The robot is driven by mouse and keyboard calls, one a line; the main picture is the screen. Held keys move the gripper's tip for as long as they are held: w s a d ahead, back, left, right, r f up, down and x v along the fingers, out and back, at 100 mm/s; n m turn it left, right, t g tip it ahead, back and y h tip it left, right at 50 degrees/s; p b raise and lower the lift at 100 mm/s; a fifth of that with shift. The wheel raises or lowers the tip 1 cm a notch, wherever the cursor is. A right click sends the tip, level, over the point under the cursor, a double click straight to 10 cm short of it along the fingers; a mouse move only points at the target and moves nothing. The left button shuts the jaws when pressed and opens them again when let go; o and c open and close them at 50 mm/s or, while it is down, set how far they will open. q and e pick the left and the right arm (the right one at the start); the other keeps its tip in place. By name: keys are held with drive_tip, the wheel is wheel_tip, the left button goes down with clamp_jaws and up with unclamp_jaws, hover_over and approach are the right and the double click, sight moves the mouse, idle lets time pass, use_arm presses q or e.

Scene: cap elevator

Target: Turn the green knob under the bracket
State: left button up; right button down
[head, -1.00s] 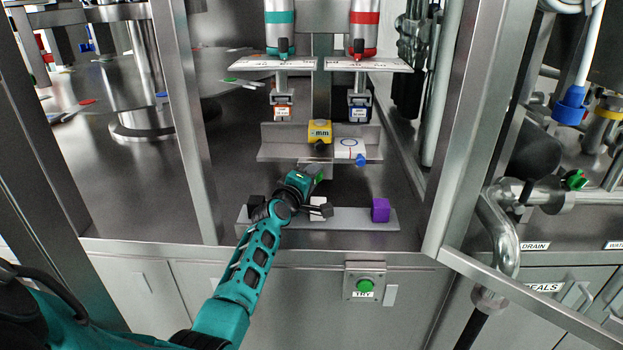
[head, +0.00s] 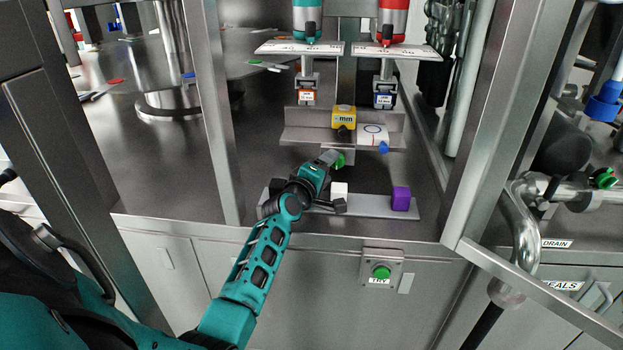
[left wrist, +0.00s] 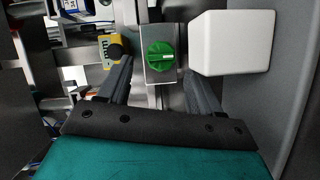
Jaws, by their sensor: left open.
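The green knob (head: 339,159) sits on a metal block under the grey bracket (head: 298,137). In the left wrist view the round knob (left wrist: 160,57) faces me, with a pale mark across its grip bar. My left gripper (head: 328,158) is in front of the knob, just left of it in the head view. In the left wrist view its fingers (left wrist: 157,75) are apart, one on each side of the knob in the picture. I see no contact. The fingers partly overlap the block in the head view. My right gripper is not in view.
A yellow block (head: 344,117) and a white block with a blue knob (head: 372,134) sit on the bracket. Below, a white cube (head: 339,190) and a purple cube (head: 400,198) stand on a ledge (head: 370,206). The white cube is close beside the gripper. Metal posts flank the area.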

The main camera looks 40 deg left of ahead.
use_arm(q)
drive_tip(key=s, duration=0.3)
drive_tip(key=s+d, duration=0.1)
drive_tip(key=s, duration=0.2)
drive_tip(key=s+r+p, duration=0.1)
drive_tip(key=s, duration=0.1)
drive_tip(key=shift+s+d, duration=0.2)
drive_tip(key=shift+s, duration=0.2)
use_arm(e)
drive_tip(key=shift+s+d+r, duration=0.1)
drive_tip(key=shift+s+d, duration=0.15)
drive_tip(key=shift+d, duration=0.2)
use_arm(q)
drive_tip(key=shift+f, duration=0.1)
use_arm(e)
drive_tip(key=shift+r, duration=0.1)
